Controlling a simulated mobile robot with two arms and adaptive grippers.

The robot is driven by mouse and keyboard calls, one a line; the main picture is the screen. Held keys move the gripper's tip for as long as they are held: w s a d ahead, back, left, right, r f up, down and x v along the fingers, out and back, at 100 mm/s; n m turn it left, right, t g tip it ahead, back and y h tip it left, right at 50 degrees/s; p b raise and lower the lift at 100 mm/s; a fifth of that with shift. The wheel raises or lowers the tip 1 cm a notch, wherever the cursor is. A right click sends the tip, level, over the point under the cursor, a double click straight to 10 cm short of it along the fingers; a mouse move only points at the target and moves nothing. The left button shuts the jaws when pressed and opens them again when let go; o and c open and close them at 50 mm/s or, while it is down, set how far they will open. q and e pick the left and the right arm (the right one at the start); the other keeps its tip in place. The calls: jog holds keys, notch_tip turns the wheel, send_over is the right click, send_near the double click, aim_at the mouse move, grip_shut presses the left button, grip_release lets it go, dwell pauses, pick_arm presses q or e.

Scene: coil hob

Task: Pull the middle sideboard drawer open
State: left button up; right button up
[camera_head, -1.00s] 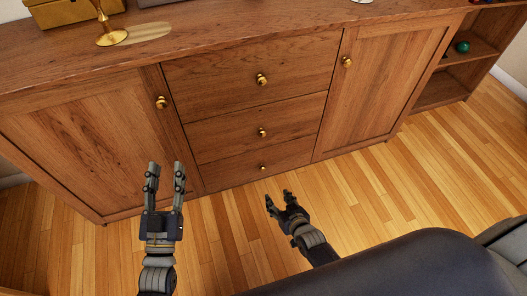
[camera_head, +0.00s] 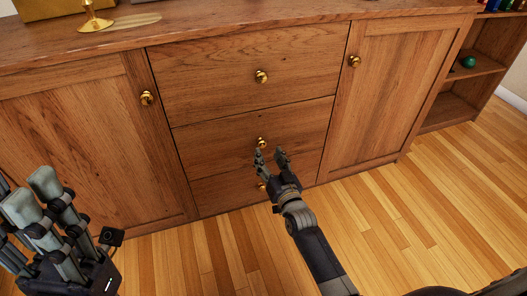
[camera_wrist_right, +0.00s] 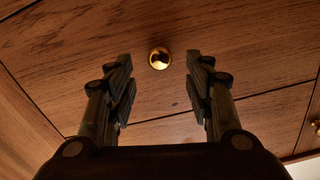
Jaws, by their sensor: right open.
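The middle drawer (camera_head: 220,139) of the wooden sideboard is shut, flush with its neighbours. Its round brass knob (camera_head: 262,143) sits at the centre of its front. My right gripper (camera_head: 270,155) is open and empty, its fingertips close in front of this knob in the head view. In the right wrist view, a brass knob (camera_wrist_right: 160,58) shows between and slightly beyond the open fingertips (camera_wrist_right: 158,72), touching neither finger. My left gripper (camera_head: 32,193) is at the lower left, its fingers apart and empty, away from the drawers.
The top drawer (camera_head: 200,80) and bottom drawer (camera_head: 225,190) are shut, and the bottom knob is partly hidden by my right gripper. Doors with brass knobs flank them. A gold stand (camera_head: 94,20) is on the sideboard top. The wooden floor (camera_head: 400,215) in front is clear.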

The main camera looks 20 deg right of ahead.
aim_at(263, 146)
jog(key=shift+w+b, duration=0.9)
jog(key=shift+w, duration=1.85)
grip_shut()
